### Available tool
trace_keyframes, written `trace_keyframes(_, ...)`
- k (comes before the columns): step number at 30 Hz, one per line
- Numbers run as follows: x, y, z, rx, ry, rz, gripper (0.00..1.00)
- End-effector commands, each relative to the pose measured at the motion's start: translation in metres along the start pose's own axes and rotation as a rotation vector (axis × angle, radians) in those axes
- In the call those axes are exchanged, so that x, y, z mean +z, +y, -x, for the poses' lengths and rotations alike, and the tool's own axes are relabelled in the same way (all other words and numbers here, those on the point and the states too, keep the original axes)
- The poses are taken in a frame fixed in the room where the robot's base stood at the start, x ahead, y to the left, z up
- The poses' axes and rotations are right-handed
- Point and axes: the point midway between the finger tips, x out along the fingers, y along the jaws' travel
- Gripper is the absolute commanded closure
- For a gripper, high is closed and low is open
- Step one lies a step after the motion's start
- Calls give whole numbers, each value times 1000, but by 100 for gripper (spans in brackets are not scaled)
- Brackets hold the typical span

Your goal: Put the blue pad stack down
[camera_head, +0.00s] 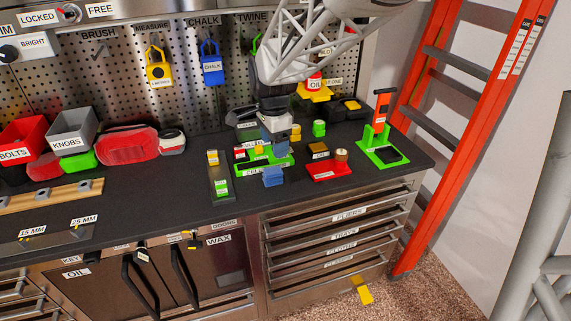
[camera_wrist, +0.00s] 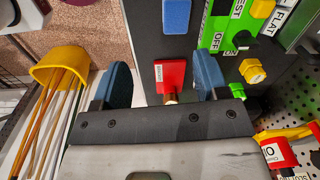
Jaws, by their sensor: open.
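The blue pad stack (camera_head: 273,176) sits on the dark bench top, just in front of the green tray (camera_head: 263,168). In the wrist view a blue pad (camera_wrist: 177,15) shows at the top edge, flat on the dark surface and apart from my fingers. My gripper (camera_head: 275,138) is above the back of the green tray, behind the blue stack. In the wrist view my gripper (camera_wrist: 163,82) has its two blue-grey fingers wide apart, with nothing held. A red plate (camera_wrist: 170,75) shows below, between the fingers. My arm hides part of the tray's back.
A red plate with small blocks (camera_head: 328,171) lies right of the stack, and a green stand (camera_head: 383,153) farther right. The pegboard rises behind. Bare bench lies in front, near the edge. A yellow cup with sticks (camera_wrist: 60,65) shows in the wrist view.

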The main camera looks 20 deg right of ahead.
Motion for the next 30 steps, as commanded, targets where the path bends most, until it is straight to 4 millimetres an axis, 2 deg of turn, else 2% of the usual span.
trace_keyframes(7,10,61,30,-46,16,298,33)
trace_keyframes(15,22,136,52,-93,54,675,33)
trace_keyframes(24,36,218,58,-131,117,1088,33)
trace_keyframes(30,42,257,54,-141,157,1300,33)
